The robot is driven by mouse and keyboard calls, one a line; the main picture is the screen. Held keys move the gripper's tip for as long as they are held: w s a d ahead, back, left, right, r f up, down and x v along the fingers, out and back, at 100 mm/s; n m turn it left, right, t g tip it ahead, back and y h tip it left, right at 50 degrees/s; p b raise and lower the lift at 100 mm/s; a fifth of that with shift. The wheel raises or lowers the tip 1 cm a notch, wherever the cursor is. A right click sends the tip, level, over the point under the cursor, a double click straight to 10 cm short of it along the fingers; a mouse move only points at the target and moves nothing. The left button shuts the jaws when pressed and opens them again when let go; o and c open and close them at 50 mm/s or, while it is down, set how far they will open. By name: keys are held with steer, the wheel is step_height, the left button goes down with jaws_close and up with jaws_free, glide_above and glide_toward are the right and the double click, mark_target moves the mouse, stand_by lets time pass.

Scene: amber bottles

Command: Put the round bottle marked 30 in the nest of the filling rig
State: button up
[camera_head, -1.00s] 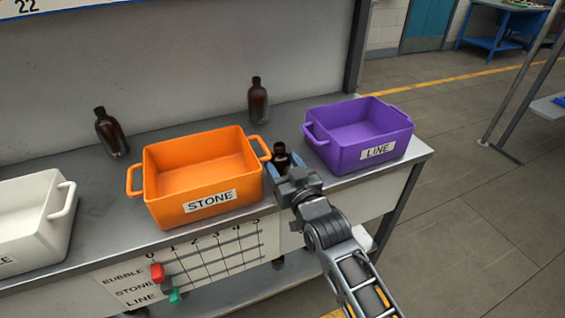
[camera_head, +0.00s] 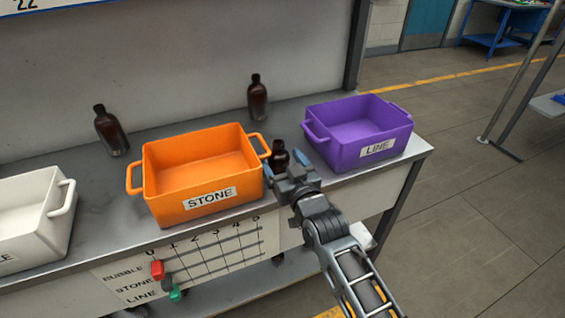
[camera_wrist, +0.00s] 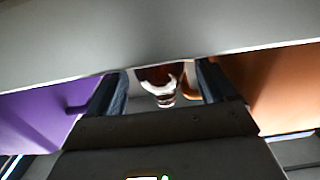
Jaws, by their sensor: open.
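Several dark amber bottles stand on the grey bench. One small bottle (camera_head: 280,154) stands between the orange and purple bins, right at the tips of my gripper (camera_head: 284,164). My gripper is open, and its fingers lie either side of this bottle; the head view does not show whether they touch it. In the wrist view the bottle (camera_wrist: 160,84) shows between the two fingers (camera_wrist: 162,88). Two taller bottles stand at the back, one at left (camera_head: 110,132) and one near the middle (camera_head: 257,98). No mark 30 is readable on any bottle. No filling rig or nest is seen.
An orange bin (camera_head: 160,190) marked STONE is left of my gripper and a purple bin (camera_head: 345,156) marked LINE is right, both close. A white bin (camera_head: 35,228) stands far left. The bench (camera_head: 100,262) has a front edge with a chart below.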

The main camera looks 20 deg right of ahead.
steer(key=shift+s+r, duration=0.1)
steer(key=shift+r, duration=0.05)
steer(key=s+b, duration=0.3)
steer(key=s, duration=0.8)
steer(key=shift+s, duration=0.4)
